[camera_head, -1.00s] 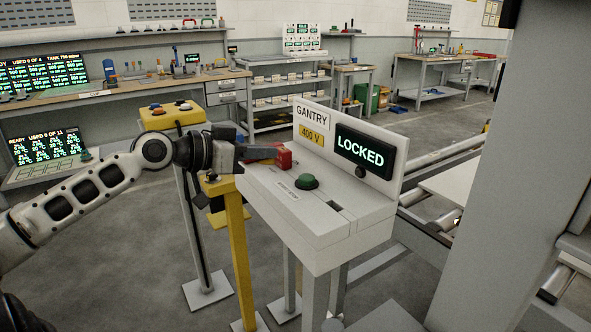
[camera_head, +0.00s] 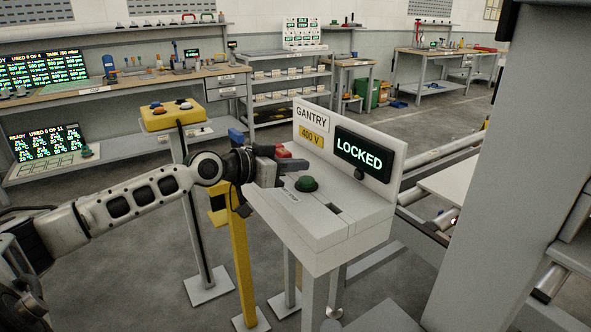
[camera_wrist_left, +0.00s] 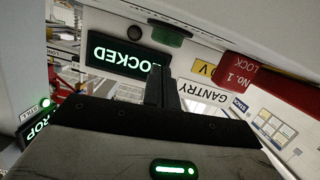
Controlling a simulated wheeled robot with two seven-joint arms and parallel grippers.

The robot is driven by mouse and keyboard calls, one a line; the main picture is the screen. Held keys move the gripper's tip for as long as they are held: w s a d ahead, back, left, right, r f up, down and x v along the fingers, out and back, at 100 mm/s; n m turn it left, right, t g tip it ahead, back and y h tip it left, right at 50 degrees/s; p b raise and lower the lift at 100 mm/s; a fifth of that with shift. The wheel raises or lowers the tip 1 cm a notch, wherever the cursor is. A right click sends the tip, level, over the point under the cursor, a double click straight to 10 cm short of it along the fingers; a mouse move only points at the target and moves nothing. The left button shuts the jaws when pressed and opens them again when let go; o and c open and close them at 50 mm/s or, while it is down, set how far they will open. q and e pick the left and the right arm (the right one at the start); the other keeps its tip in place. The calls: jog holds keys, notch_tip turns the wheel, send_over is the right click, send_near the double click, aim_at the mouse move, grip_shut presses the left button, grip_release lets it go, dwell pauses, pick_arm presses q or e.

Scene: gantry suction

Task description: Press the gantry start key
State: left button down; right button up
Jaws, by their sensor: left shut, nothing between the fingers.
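The grey gantry console (camera_head: 318,238) carries a green domed button (camera_head: 306,184) on its sloped top, also seen in the upside-down left wrist view (camera_wrist_left: 170,35). Its upright panel has a dark display (camera_head: 364,154) reading "LOCKED" in the head view. A red block (camera_head: 283,153) behind my gripper is mostly hidden; the left wrist view shows a red block marked "No. 1 LOCK" (camera_wrist_left: 245,75). My left gripper (camera_head: 301,165) is shut and empty, over the console's left part, just left of and behind the green button. My right gripper is not in view.
A yellow button box (camera_head: 173,118) on a post and a yellow post (camera_head: 237,262) stand left of the console. A large grey column (camera_head: 468,190) rises at the right. Benches and shelves line the back wall. A dark round knob (camera_head: 360,173) sits below the display.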

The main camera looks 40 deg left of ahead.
pick_arm(q)
jog(key=shift+f, duration=0.95)
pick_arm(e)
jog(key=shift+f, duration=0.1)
